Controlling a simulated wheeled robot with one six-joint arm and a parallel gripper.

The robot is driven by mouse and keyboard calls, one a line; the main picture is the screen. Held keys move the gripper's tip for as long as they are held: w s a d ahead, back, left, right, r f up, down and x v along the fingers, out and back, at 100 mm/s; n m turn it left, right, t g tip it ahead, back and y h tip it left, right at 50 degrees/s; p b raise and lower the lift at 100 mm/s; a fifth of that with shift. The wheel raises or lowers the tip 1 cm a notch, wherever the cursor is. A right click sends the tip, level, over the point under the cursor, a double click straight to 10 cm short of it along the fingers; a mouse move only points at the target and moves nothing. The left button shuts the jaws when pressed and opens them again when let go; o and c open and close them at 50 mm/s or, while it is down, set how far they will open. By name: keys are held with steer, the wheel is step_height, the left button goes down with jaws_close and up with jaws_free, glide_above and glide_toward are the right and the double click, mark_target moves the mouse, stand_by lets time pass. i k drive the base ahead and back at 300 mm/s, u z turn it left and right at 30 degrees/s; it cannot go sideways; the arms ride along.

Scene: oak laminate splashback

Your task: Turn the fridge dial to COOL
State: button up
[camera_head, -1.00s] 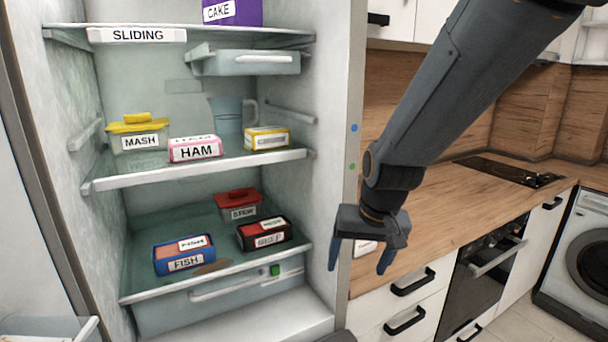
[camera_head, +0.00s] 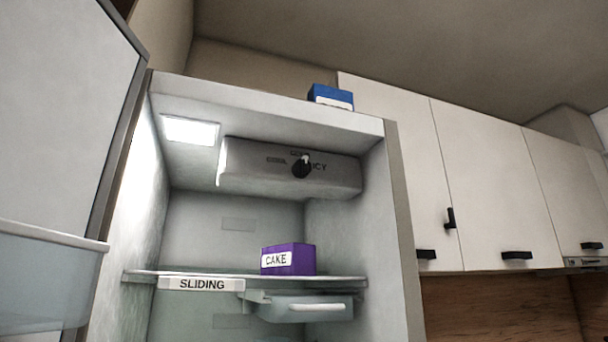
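The fridge dial (camera_head: 301,168) is a small dark knob with a light pointer mark near its top. It sits on the grey control housing (camera_head: 240,166) under the fridge's ceiling. Lettering runs around the dial: a blurred word to its left, a partly covered word above it, and one ending in "ICY" to its right. The pointer mark is near the top, close to the upper word. The fridge (camera_head: 402,240) stands open. My gripper is not in view.
The fridge door (camera_head: 65,120) stands open at left with a clear bin (camera_head: 45,280). A purple CAKE box (camera_head: 290,258) stands on the upper shelf (camera_head: 140,278), labelled SLIDING, with a clear drawer (camera_head: 300,308) below. A blue box (camera_head: 330,96) lies on the fridge top. White cabinets (camera_head: 490,190) are at right.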

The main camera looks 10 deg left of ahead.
mark_target(301, 169)
steer(key=u, duration=0.7)
